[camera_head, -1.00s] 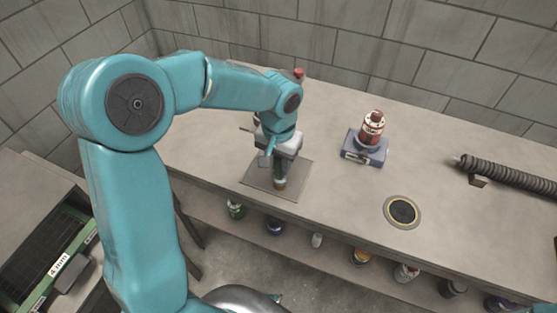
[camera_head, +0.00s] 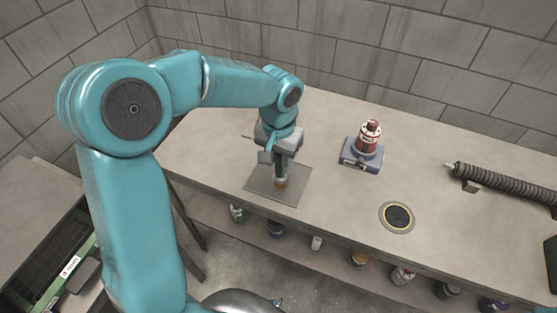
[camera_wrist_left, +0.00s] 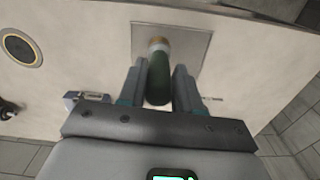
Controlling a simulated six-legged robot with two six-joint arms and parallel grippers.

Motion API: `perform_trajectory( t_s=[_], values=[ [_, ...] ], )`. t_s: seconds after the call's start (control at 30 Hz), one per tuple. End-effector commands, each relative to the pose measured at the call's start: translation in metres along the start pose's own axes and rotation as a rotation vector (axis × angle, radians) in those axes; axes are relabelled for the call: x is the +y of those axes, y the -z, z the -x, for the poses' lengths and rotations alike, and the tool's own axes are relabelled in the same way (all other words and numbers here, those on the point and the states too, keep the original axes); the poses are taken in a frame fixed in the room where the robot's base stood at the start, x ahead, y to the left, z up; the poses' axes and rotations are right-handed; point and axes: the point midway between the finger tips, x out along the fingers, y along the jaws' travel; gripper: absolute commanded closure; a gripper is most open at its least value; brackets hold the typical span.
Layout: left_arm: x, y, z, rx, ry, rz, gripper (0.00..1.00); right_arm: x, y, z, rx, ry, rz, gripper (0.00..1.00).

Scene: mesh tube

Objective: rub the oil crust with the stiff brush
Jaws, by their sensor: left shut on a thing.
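My left gripper (camera_head: 281,163) is shut on the stiff brush (camera_head: 281,182) and points down over a square grey plate (camera_head: 297,193) on the bench. In the left wrist view, the gripper (camera_wrist_left: 158,88) holds the brush by its dark green handle (camera_wrist_left: 158,78). The brush's pale band and tan end (camera_wrist_left: 158,43) point at the plate (camera_wrist_left: 195,47). The end appears at or just above the plate; contact is not clear. I cannot make out a distinct oil crust. My right gripper is not in view.
A red bottle (camera_head: 368,137) stands on a blue-grey case (camera_head: 362,163) right of the plate. A round dark ring fitting (camera_head: 397,216) lies near the bench's front edge. A ribbed hose (camera_head: 505,184) lies at right. Several cans stand on the shelf below. Bare bench surrounds the plate.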

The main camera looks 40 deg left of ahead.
Motion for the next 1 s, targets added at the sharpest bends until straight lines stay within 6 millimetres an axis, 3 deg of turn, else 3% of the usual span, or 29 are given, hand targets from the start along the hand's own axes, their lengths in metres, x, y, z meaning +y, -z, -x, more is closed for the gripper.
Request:
perform_trajectory(
  t_s=[0.03,0.27,0.83,0.93,1.0],
  values=[
    [0.000,0.000,0.009,0.002,0.000,0.000,1.00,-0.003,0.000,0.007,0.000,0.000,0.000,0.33],
    [-0.001,-0.001,0.026,0.002,0.000,-0.001,1.00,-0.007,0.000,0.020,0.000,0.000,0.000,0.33],
    [-0.001,-0.001,0.026,0.001,0.000,-0.001,1.00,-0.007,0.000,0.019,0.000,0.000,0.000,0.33],
    [0.011,0.002,0.020,-0.001,0.000,-0.023,1.00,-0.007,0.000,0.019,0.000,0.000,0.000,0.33],
    [0.030,0.006,0.010,-0.004,0.000,-0.057,1.00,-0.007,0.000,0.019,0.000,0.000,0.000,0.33]
  ],
)
